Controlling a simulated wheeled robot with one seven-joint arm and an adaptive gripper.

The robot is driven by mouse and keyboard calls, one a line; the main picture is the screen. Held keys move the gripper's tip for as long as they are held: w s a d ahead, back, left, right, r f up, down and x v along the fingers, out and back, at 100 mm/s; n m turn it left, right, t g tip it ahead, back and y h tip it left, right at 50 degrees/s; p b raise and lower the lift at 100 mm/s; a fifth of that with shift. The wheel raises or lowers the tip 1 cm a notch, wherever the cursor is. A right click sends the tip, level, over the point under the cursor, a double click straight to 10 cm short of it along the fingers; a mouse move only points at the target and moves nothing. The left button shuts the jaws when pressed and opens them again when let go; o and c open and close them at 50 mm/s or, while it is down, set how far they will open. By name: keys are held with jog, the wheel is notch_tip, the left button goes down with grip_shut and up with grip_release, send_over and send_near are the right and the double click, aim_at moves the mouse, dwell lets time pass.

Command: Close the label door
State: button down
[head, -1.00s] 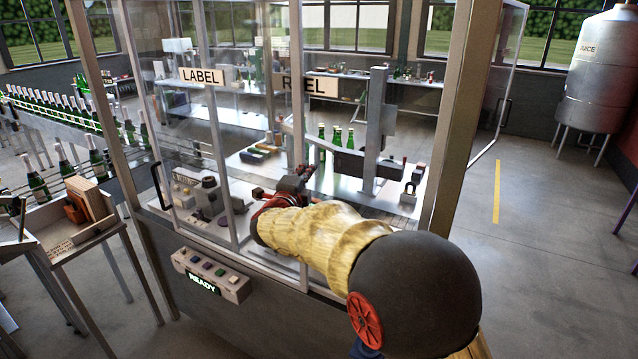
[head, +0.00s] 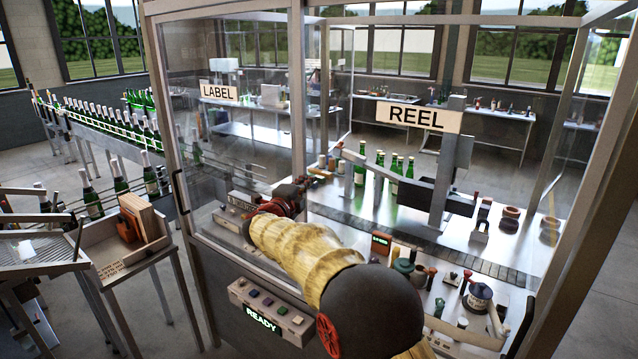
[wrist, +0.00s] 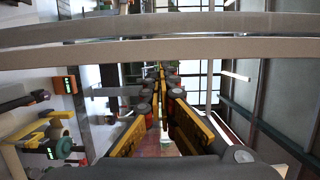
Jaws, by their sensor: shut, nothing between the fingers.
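The label door (head: 235,130) is a framed glass panel on the left part of the cabinet front in the head view. My gripper (head: 284,203) is at the lower right of this panel, with red parts partly hidden behind my sleeved arm. In the wrist view my gripper's yellow and black fingers (wrist: 161,100) are together, holding nothing. I cannot tell whether the gripper touches the door or its frame, or whether the door is fully shut.
A button box reading READY (head: 270,309) sits below the door. A small shelf (head: 128,248) stands at left. Tools and pots (head: 480,297) fill the right counter.

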aim_at(300, 176)
jog(key=shift+w+a+r+p, duration=0.1)
jog(key=shift+w+a+p, duration=0.15)
jog(key=shift+w+a, duration=0.4)
jog(key=shift+w+a+r+p, duration=0.1)
jog(key=shift+w+a+p, duration=0.1)
jog(key=shift+w+a, duration=0.4)
jog(key=shift+s+a, duration=0.15)
